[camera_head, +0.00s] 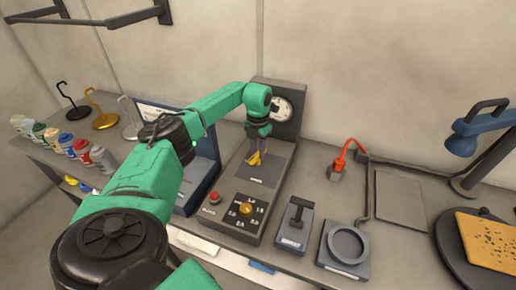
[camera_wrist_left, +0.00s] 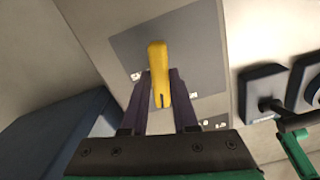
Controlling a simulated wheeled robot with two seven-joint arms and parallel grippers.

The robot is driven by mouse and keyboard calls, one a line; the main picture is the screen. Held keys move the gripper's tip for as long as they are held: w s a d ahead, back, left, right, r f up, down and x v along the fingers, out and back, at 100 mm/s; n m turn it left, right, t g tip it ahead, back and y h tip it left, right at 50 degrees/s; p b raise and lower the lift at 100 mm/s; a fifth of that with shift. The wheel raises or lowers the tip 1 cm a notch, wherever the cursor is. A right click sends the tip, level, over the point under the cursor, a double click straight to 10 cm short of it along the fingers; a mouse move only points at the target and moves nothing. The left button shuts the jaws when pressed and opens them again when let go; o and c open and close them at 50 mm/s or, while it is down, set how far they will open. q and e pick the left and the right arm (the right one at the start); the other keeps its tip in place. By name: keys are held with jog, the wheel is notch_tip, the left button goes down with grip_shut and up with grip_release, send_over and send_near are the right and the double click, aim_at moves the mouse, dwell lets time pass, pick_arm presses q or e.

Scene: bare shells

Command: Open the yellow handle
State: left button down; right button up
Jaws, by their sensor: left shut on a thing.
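The yellow handle (camera_head: 254,160) is on the dark plate of the grey console (camera_head: 281,170), below a round gauge (camera_head: 282,109). In the left wrist view the handle (camera_wrist_left: 157,58) stands out from the grey panel, upright in the picture. My left gripper (camera_head: 258,150) comes down onto the handle from above. Its two dark fingers (camera_wrist_left: 162,85) lie on either side of the handle and are shut on it. Part of the handle is hidden by the fingers in the head view. My right gripper is not in view.
The console also has a yellow knob (camera_head: 246,209) and a red button (camera_head: 214,197). Right of it are a black lever unit (camera_head: 296,222), a round-dish unit (camera_head: 346,247) and a red hook (camera_head: 340,160). Several spray cans (camera_head: 82,151) stand at left. A blue lamp (camera_head: 467,140) is far right.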

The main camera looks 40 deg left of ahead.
aim_at(258, 153)
pick_arm(q)
jog(key=shift+w+a+r+n, duration=0.1)
jog(key=shift+n, duration=0.65)
jog(key=shift+w+r+n, duration=0.1)
jog(key=shift+n, duration=0.65)
jog(key=shift+p, duration=0.3)
jog(key=c, duration=0.7)
grip_release()
jog(key=shift+c, duration=0.2)
jog(key=shift+o, duration=0.3)
jog(key=shift+s+f, duration=0.1)
jog(key=shift+r, duration=0.25)
notch_tip(258, 153, up, 14)
jog(key=b, duration=0.3)
